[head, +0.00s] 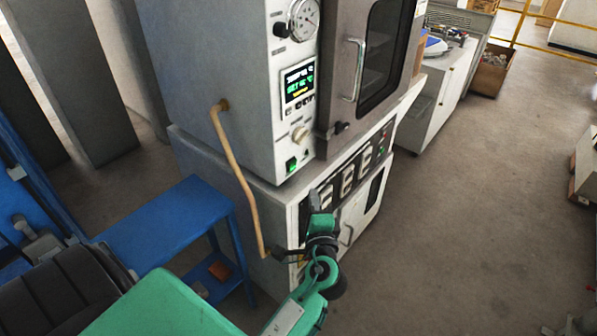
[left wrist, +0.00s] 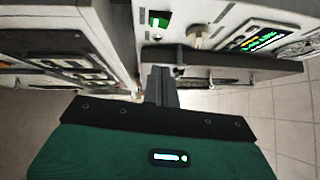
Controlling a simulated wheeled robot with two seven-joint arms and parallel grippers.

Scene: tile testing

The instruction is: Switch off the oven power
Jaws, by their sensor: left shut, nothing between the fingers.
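The oven (head: 215,75) is a tall grey cabinet with a white control panel and a windowed door. Its green power switch (head: 291,165) sits low on the panel and looks lit; it also shows in the left wrist view (left wrist: 160,19). The oven display (head: 299,83) is lit with green and yellow text. My left gripper (head: 316,196) is shut and empty, below and slightly right of the switch in the head view. In the left wrist view its closed fingers (left wrist: 161,82) are apart from the switch in the picture. My right gripper is not in view.
A lower grey unit (head: 347,185) with several white switches stands under the oven. A tan hose (head: 238,180) runs down the oven's left side. A blue table (head: 165,222) is at the left.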

